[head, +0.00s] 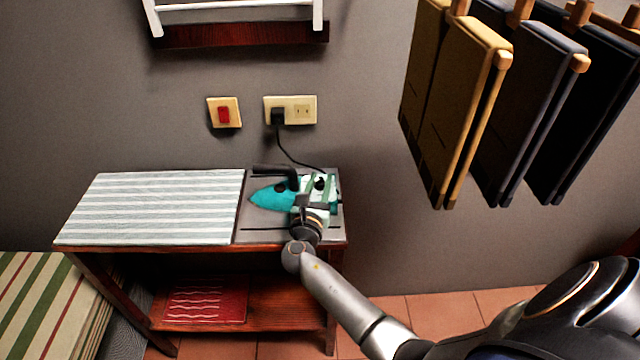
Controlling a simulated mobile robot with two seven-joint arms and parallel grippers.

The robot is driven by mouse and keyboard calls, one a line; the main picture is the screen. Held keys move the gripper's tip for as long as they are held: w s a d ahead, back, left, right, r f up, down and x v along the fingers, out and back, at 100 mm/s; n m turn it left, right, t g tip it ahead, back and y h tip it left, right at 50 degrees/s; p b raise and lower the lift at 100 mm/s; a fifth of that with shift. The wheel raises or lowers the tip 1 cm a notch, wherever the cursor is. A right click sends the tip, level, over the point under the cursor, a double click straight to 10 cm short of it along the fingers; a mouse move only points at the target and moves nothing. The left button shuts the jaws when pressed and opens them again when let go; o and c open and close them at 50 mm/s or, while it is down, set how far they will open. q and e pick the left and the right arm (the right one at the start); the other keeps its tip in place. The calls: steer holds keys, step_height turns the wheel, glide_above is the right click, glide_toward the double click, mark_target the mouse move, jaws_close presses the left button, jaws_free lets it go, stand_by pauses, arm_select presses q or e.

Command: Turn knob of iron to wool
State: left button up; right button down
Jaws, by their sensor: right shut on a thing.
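A teal and white iron (268,197) lies on the grey right-hand part of the ironing table, its pointed end to the left. A dark round part, perhaps its knob (320,183), shows on its white section; the setting is too small to read. My right gripper (303,196) reaches in from the lower right and is shut on part of the iron. Its wrist hides some of the iron, and I cannot tell whether the fingers hold the knob itself. My left gripper is not in view.
A striped pad (155,205) covers the table's left part. A black plug (278,116) sits in the wall socket (304,110), its cord running to the iron. A red switch (224,115) is beside it. Folded cloths (455,110) hang at the right. A red cloth (205,302) lies on the lower shelf.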

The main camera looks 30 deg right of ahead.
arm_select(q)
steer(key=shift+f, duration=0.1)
arm_select(e)
steer(key=shift+g, duration=0.3)
steer(key=c, duration=0.6)
jaws_free()
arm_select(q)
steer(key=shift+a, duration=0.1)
